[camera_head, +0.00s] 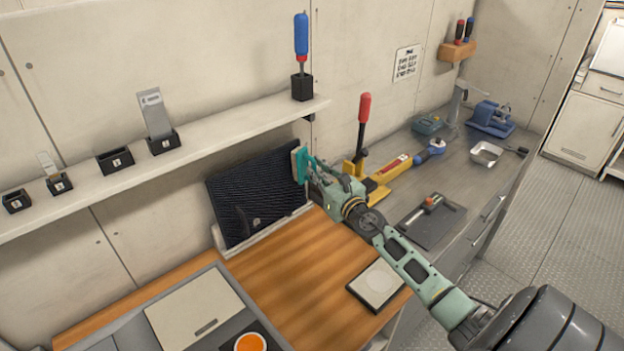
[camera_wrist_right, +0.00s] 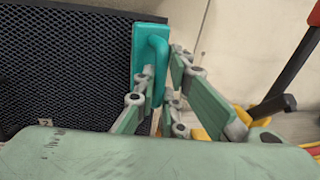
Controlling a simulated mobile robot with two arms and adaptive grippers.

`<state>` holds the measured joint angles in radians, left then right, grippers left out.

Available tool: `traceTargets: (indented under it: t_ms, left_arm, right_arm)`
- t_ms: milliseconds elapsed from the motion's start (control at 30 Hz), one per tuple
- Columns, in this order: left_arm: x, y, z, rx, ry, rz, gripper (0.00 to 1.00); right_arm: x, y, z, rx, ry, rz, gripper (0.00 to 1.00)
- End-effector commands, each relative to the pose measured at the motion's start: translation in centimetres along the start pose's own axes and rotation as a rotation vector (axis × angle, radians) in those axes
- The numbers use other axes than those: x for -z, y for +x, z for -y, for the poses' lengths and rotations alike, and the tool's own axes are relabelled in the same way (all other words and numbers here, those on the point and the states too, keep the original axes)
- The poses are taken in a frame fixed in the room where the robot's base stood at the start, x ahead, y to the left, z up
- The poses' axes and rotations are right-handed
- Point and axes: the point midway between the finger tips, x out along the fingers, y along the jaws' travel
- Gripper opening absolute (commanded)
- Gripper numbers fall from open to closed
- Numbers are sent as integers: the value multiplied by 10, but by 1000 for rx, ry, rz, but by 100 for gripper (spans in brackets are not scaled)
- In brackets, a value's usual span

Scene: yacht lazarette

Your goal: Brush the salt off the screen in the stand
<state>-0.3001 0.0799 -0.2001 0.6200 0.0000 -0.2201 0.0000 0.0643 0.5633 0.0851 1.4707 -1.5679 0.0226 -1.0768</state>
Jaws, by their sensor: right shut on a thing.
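The screen (camera_head: 250,190) is a dark mesh panel leaning back in a pale stand (camera_head: 268,236) at the rear of the wooden worktop. It fills the left of the right wrist view (camera_wrist_right: 65,60). A small pale patch (camera_head: 256,221) shows low on the screen; I cannot tell if it is salt. My right gripper (camera_head: 311,172) is shut on the handle of a teal brush (camera_wrist_right: 140,75), at the screen's right edge. The brush (camera_head: 299,163) stands upright against or just in front of the mesh; its bristles are hidden. My left gripper is out of view.
A shelf (camera_head: 220,118) with small black holders runs above the screen. A yellow tool with a red lever (camera_head: 364,110) stands close right of my gripper. A pale square pad (camera_head: 378,284) and an orange disc (camera_head: 250,342) lie nearer. The middle worktop (camera_head: 300,265) is clear.

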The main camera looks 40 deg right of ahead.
Motion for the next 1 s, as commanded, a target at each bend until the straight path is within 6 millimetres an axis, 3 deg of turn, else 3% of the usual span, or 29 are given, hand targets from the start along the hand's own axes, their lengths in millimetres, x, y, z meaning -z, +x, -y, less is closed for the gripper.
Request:
traceTargets:
  t_ms: [267, 800, 1000]
  left_arm:
    - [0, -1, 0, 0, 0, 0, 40]
    - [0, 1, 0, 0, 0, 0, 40]
    - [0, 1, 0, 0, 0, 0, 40]
  right_arm:
    - [-1, -2, 0, 0, 1, 1, 0]
    - [0, -52, 9, -1, 1, -1, 0]
    - [-1, -59, 10, -1, 1, 1, 0]
